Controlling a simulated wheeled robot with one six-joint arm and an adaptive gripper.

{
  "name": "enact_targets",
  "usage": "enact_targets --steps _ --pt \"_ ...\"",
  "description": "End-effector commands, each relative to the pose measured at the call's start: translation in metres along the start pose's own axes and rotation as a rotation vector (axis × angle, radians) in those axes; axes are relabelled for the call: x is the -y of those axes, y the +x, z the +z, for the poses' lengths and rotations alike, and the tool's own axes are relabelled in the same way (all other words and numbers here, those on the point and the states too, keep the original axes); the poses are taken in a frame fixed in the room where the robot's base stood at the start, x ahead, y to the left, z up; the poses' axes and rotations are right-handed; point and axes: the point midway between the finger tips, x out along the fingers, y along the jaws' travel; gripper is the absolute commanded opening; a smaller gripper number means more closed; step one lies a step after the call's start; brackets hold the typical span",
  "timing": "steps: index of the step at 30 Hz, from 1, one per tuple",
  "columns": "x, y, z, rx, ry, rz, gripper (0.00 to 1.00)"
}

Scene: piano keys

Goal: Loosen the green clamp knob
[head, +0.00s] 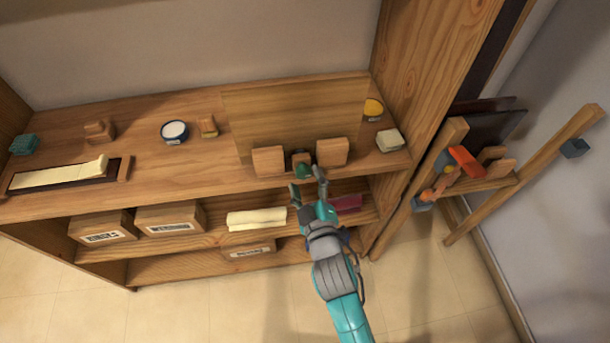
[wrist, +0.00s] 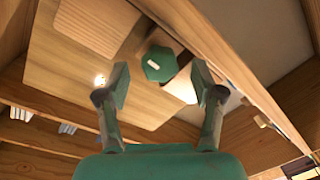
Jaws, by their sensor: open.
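The green clamp knob (wrist: 159,64) is a faceted disc with a white mark on its face. In the wrist view it lies just beyond my open fingertips, between them and left of the right one. In the head view the knob (head: 303,172) sits low between two wooden blocks at the front edge of the shelf, in front of an upright wooden panel (head: 295,115). My gripper (head: 308,183) is open and empty, just below and in front of the knob. It also shows in the wrist view (wrist: 158,85). The fingers appear apart from the knob.
Wooden blocks (head: 268,161) and (head: 332,152) flank the knob closely. A yellow round container (head: 373,109) and a pale block (head: 389,140) stand to the right. A white-topped tin (head: 174,131) stands left. The lower shelf holds boxes (head: 170,217) and a cream cloth (head: 257,218).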

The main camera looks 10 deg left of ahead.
Motion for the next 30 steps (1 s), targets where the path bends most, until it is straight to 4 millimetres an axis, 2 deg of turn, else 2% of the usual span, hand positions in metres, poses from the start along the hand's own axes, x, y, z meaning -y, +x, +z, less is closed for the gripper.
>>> enact_targets --steps 9,15,21,30 --pt "0.001 -0.058 0.001 0.001 -0.001 -0.002 0.67" --pt "0.001 -0.085 0.0 0.0 -0.001 -0.002 0.67" --pt "0.0 -0.098 0.0 0.0 0.0 0.0 0.67" --pt "0.0 -0.1 0.0 0.0 0.0 0.0 0.67"
